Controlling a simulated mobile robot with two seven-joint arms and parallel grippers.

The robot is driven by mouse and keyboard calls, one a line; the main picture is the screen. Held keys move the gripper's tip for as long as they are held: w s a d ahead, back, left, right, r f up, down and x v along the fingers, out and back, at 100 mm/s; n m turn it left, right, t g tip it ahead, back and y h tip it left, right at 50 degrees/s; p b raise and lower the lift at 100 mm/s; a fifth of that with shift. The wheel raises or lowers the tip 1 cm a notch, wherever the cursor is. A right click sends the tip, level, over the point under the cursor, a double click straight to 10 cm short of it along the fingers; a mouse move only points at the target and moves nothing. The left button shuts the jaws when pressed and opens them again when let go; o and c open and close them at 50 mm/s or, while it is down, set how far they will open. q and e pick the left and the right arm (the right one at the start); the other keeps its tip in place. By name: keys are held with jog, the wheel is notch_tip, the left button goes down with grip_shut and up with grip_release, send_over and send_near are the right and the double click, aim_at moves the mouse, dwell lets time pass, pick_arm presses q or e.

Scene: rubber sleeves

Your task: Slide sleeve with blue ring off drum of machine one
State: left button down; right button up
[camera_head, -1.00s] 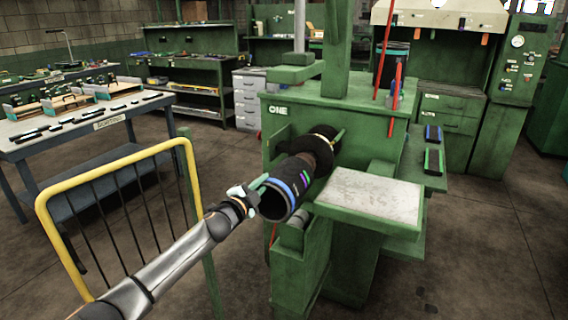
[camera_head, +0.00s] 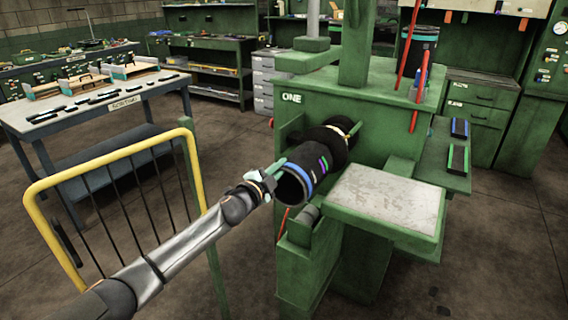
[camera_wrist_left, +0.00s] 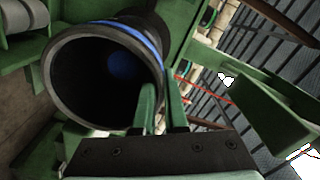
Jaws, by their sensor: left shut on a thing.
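Machine one (camera_head: 335,115) is green and marked "ONE". A black sleeve (camera_head: 323,172) with a blue ring (camera_head: 297,177) near its open front end points out from the machine's side, below a dark flange (camera_head: 335,133). The sleeve has small purple and green marks. My left gripper (camera_head: 275,170) is at the sleeve's front rim. In the left wrist view, its green fingers (camera_wrist_left: 162,108) are shut on the wall of the sleeve (camera_wrist_left: 52,75), one finger inside the opening. The drum is not clearly visible. My right gripper is out of view.
A grey-topped stand (camera_head: 385,200) is just right of the sleeve. A yellow-framed barrier (camera_head: 110,158) stands to the left, near my left arm. A sorting table (camera_head: 85,112) stands behind it. Another dark sleeve (camera_head: 418,48) stands upright on the machine at the back.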

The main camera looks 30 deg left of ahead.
pick_arm(q)
jog(key=s+a+p, duration=0.1)
jog(key=s, duration=2)
jog(key=shift+a+r, duration=0.25)
jog(key=shift+a, duration=0.05)
dwell(0.8)
jog(key=shift+s, duration=0.15)
jog(key=shift+r+p, duration=0.1)
jog(key=shift+p, duration=0.25)
jog(key=shift+s+a+r+g+p, duration=0.1)
jog(key=shift+s+r+g+p, duration=0.2)
jog(key=shift+s+g+p, duration=0.4)
jog(key=shift+s+d+r+g+p, duration=0.1)
jog(key=shift+s+r+g+p, duration=0.3)
jog(key=shift+g, duration=0.65)
jog(key=shift+s+a+r+g+p, duration=0.15)
jog(key=shift+s+g+p, duration=0.25)
jog(key=shift+s+g, duration=0.35)
jog(key=shift+w, duration=0.1)
